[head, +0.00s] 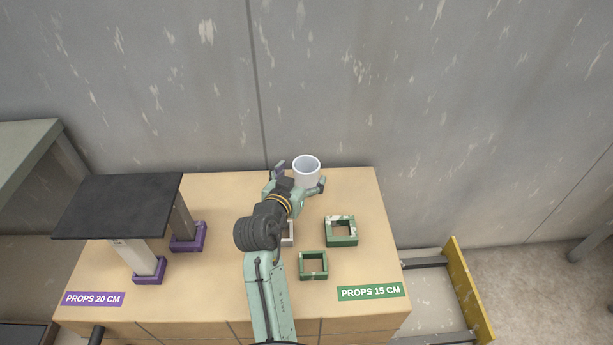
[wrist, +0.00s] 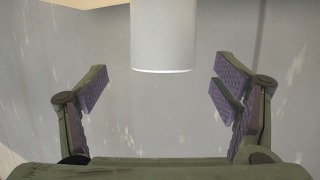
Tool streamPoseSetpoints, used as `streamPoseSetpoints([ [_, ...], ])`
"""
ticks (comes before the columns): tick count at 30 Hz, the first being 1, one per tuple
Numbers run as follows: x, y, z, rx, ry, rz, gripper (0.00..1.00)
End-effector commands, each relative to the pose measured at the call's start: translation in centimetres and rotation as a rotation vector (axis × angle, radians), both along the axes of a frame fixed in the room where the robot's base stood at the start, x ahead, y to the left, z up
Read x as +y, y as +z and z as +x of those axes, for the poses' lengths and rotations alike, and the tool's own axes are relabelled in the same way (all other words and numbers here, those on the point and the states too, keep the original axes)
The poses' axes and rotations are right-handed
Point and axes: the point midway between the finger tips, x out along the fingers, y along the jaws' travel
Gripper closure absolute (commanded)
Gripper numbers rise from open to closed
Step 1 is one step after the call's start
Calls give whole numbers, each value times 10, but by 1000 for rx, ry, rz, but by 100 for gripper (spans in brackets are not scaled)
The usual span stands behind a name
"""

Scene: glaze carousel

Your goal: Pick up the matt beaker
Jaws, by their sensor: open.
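A pale white beaker (head: 307,172) with an open top stands at the back of the wooden table, in front of the grey wall. I cannot tell from these frames whether its surface is matt. In the wrist view the lower part of the beaker (wrist: 163,38) shows at the top centre, ahead of my gripper. My gripper (head: 302,180) is open, with its fingers spread to either side of the beaker in the head view. In the wrist view the purple-padded fingers of my gripper (wrist: 160,85) are wide apart and empty, and neither touches the beaker.
Two green square frames (head: 341,231) (head: 314,265) lie on the table (head: 375,265) right of my arm. A pale piece (head: 288,234) is partly hidden by my arm. A black shelf (head: 118,207) on purple-footed posts stands left. The wall (head: 330,80) is close behind.

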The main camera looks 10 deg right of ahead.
Motion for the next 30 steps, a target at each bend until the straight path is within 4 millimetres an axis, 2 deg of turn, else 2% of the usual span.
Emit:
streamPoseSetpoints([
  [6, -13, 2, 24, 0, -2, 0, 18],
  [11, -23, -7, 41, 1, 0, 1, 18],
  [20, -26, -10, 45, -1, 1, 0, 18],
  [30, -26, -10, 45, -1, 1, 0, 40],
])
